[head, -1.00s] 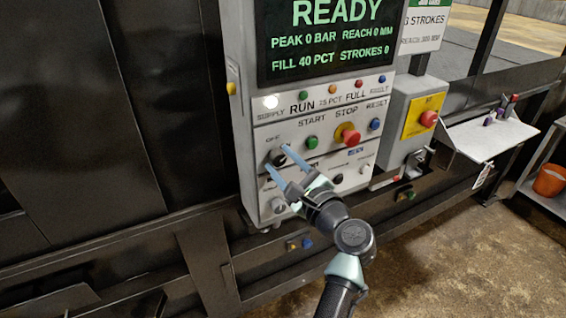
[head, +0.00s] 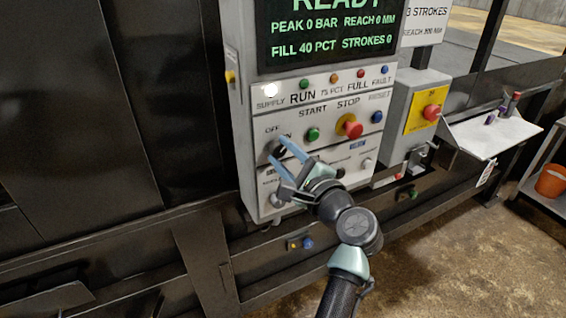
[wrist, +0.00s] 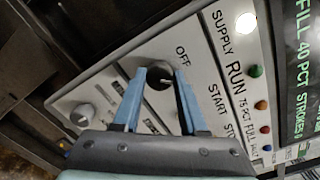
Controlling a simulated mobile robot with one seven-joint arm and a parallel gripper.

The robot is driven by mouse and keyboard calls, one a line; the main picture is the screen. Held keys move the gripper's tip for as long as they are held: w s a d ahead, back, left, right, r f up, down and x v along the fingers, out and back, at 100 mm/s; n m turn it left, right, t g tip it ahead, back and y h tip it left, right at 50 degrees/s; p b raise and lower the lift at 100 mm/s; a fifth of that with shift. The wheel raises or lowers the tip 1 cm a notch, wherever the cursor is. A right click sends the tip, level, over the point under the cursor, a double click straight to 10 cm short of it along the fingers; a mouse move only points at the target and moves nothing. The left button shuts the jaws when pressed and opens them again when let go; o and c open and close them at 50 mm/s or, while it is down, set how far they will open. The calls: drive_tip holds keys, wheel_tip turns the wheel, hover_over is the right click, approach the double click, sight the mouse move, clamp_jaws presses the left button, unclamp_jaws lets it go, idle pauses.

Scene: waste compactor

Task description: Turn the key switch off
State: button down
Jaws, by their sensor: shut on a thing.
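The key switch is a round dark knob (wrist: 158,78) below the "OFF" label on the light grey control panel (head: 243,140). In the head view the knob (head: 279,147) is partly hidden by my fingers. My gripper (head: 277,149) reaches up to the panel from the lower right, its two blue fingers at the knob. In the wrist view my gripper (wrist: 160,75) has a fingertip on each side of the knob's grip and is shut on it. Which way the key points is hard to tell.
Right of the knob are a green start button (head: 313,134), a red mushroom stop button (head: 352,128) and a blue reset button (head: 377,117). A second red emergency button (head: 431,112) is on a box farther right. The screen (head: 325,35) is above.

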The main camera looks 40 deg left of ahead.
drive_tip(key=n+b, duration=0.1)
drive_tip(key=b, duration=0.1)
drive_tip(key=n+b, duration=0.1)
drive_tip(key=n, duration=0.1)
drive_tip(key=n+b, duration=0.2)
drive_tip(key=shift+f+b, duration=0.25)
drive_tip(key=shift+b, duration=0.1)
drive_tip(key=n+b, duration=0.3)
drive_tip(key=shift+r, duration=0.2)
drive_tip(key=shift+n, duration=0.4)
drive_tip(key=shift+c, duration=2.2)
unclamp_jaws()
drive_tip(key=shift+r, duration=0.1)
drive_tip(key=shift+d, duration=0.1)
drive_tip(key=b+v, duration=0.3)
drive_tip(key=v, duration=1)
drive_tip(key=shift+b, duration=0.4)
